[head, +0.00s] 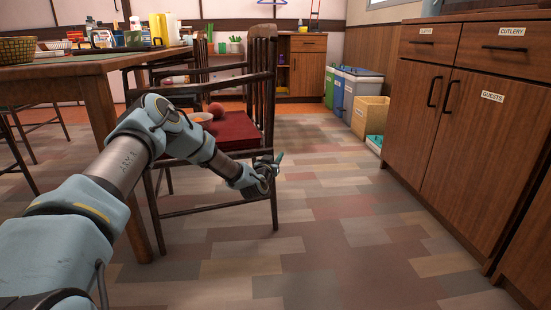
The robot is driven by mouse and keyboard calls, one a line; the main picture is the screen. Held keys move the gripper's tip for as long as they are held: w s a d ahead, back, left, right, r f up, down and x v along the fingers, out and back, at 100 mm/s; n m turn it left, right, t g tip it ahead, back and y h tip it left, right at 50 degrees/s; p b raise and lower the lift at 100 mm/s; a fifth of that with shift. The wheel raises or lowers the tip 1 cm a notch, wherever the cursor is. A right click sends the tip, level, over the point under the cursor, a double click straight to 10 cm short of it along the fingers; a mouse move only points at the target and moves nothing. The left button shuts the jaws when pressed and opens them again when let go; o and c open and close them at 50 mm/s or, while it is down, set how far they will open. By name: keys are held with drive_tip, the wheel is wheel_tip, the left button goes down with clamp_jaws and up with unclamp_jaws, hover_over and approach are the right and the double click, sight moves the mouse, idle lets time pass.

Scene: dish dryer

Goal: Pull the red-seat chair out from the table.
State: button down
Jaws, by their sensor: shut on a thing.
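The red-seat chair (238,132) has a dark wooden frame and stands beside the table (60,70), its slatted back to the right and its seat facing the table. Its front part is close to the table's right edge. My gripper (268,168) is at the chair's rear leg, just below seat height, and is shut on the chair. The fingertips are partly hidden by the wrist. A pale bowl (203,117) and a round reddish thing (216,108) are on the seat. My arm covers part of the seat and legs.
Wooden cabinets (470,130) line the right side. Bins (352,95) and an open box (369,114) stand at the back right. The floor (330,220) between chair and cabinets is clear. Bottles, a basket (17,49) and other items crowd the tabletop.

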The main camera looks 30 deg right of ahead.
drive_tip(key=c, duration=1.1)
unclamp_jaws()
drive_tip(key=shift+w+r, duration=0.1)
drive_tip(key=shift+w, duration=0.1)
drive_tip(key=o, duration=0.6)
drive_tip(key=shift+w+a, duration=0.2)
drive_tip(key=shift+a, duration=0.05)
drive_tip(key=shift+s+d+p+v, duration=0.1)
drive_tip(key=shift+p+v, duration=0.65)
drive_tip(key=shift+v, duration=1.05)
drive_tip(key=shift+s+d+p+v, duration=0.1)
drive_tip(key=shift+p+v, duration=0.7)
drive_tip(key=shift+v, duration=1.05)
drive_tip(key=shift+s+d+p+v, duration=0.1)
drive_tip(key=shift+p+v, duration=0.65)
drive_tip(key=shift+v, duration=1.05)
